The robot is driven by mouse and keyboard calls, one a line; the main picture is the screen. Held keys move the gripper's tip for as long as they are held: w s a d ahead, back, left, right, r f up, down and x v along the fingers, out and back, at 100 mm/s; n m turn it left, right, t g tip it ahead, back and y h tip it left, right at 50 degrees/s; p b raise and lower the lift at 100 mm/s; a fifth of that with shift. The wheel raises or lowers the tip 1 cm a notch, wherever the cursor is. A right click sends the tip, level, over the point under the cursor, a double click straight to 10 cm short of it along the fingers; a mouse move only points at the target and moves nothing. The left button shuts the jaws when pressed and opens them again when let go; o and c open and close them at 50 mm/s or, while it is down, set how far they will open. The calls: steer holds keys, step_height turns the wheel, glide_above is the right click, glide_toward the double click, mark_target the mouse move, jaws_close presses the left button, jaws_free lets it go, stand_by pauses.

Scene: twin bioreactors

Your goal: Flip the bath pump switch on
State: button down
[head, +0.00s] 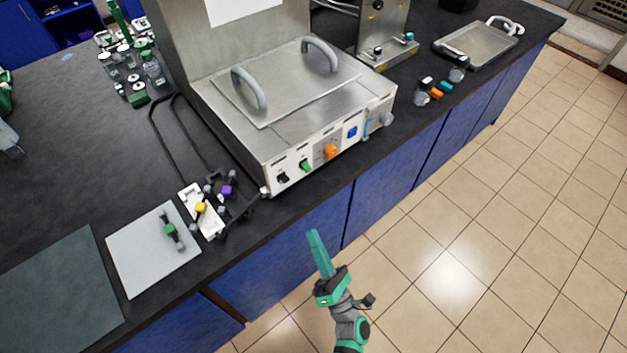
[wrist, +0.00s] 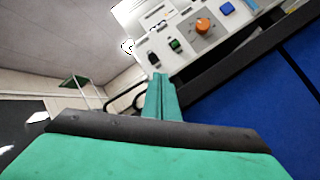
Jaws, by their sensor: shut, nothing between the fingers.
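The bath (head: 290,110) is a steel box with a lid and two grey handles on the bench. Its front panel carries a black switch (head: 283,178), a green switch (head: 305,165), an orange knob (head: 330,151) and a blue part (head: 352,132). Labels are too small to read, so I cannot tell which is the pump switch or its position. My gripper (head: 313,236) is shut and empty, in front of and below the panel, apart from it. In the wrist view, its fingertips (wrist: 160,78) show below the black switch (wrist: 154,58) and green switch (wrist: 175,45).
Left of the bath, a white rack (head: 198,215) with small coloured items and a grey board (head: 150,262) lie near the bench edge. A metal tray (head: 478,45) stands at the back right. The tiled floor (head: 470,230) before the blue cabinets (head: 400,178) is clear.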

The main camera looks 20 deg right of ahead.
mark_target(307, 167)
steer(key=w+d+n+g+y, duration=0.1)
steer(key=w+d+n+y, duration=0.4)
steer(key=n, duration=0.7)
steer(key=shift+w+d+r, duration=0.3)
steer(key=shift+w+d, duration=0.2)
steer(key=shift+d, duration=0.7)
steer(key=shift+w, duration=0.1)
steer(key=x, duration=1)
